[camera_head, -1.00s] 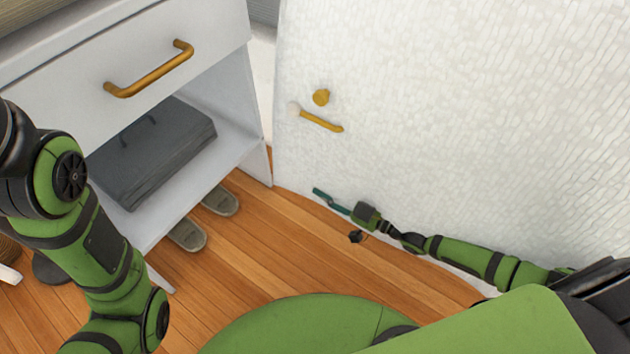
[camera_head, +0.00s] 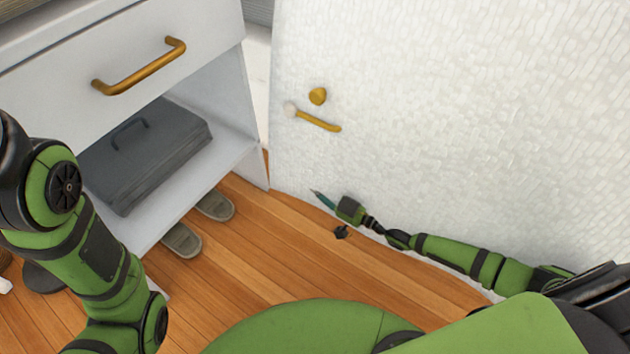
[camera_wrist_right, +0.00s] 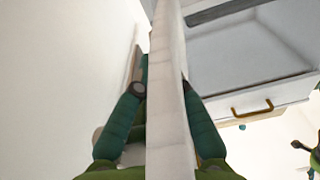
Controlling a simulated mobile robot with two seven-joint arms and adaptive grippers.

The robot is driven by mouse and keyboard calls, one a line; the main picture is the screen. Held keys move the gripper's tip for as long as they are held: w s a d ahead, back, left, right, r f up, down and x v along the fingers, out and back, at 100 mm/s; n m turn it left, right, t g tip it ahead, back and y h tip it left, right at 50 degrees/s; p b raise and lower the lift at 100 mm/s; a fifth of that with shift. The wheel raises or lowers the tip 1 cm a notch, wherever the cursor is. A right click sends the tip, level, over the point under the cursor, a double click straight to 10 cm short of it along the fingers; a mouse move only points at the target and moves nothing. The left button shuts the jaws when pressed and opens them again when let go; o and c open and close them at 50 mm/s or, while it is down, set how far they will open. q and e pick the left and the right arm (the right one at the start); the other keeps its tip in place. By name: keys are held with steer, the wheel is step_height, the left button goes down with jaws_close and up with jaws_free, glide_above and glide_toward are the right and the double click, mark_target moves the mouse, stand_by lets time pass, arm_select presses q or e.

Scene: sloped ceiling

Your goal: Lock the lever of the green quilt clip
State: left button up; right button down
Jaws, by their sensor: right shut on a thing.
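I cannot make out a green clip. My right gripper (camera_head: 320,198), with teal fingers, is at the quilt's lower part, well below the yellow lever. My left gripper is out of view.
A white cabinet (camera_head: 215,75) with a gold drawer handle (camera_head: 140,68) stands at left. A grey case (camera_head: 150,160) lies on its open shelf. Grey slippers (camera_head: 182,240) lie on the wooden floor (camera_head: 265,260) below. The floor between cabinet and quilt is clear.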

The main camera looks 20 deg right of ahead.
steer(key=shift+t, duration=0.3)
steer(key=c, duration=1.3)
jaws_free()
steer(key=shift+r, duration=0.1)
steer(key=shift+s+d, duration=0.2)
steer(key=shift+s, duration=0.05)
steer(key=v, duration=1.1)
steer(key=shift+s+d, duration=0.15)
